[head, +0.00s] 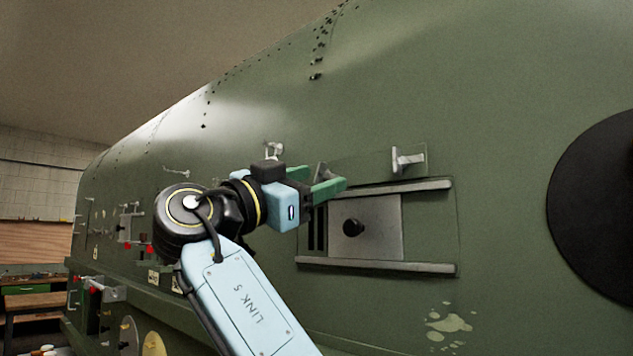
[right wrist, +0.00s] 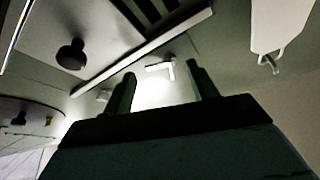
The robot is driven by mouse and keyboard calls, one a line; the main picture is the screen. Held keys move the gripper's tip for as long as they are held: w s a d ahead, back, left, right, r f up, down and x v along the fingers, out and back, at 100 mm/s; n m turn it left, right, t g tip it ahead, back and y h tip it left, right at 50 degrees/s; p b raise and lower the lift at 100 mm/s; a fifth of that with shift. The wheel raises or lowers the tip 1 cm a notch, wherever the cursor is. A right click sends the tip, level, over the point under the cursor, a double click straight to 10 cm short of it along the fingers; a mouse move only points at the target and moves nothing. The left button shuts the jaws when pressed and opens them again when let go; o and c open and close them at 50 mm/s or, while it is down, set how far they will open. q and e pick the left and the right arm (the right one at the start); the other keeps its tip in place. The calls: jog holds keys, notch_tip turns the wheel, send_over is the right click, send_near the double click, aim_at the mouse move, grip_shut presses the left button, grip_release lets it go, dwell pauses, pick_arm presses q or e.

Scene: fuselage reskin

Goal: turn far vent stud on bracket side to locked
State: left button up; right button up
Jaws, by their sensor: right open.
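The vent is a grey sliding plate (head: 378,229) with a black knob (head: 352,227), set between two rails on the green fuselage. Above it, a pale stud with a handle (head: 408,160) sits on a clear plate. My right gripper (head: 327,179) is at the vent's upper left corner, its green fingers apart and empty. In the right wrist view, a small white L-shaped handle (right wrist: 162,67) shows between and beyond the open fingers, apart from them. Its locked or unlocked position cannot be told. The black knob (right wrist: 71,54) is at upper left there. My left gripper is not in view.
A pale bracket (head: 274,150) stands on the skin behind my right wrist. The upper rail (right wrist: 142,51) runs close to the fingers. A large dark disc (head: 597,207) is at the right. Several fittings and red parts line the fuselage at far left.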

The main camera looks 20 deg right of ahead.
jog(key=b+v, duration=0.2)
jog(key=v, duration=1)
jog(key=shift+a, duration=0.2)
jog(key=shift+c, duration=0.4)
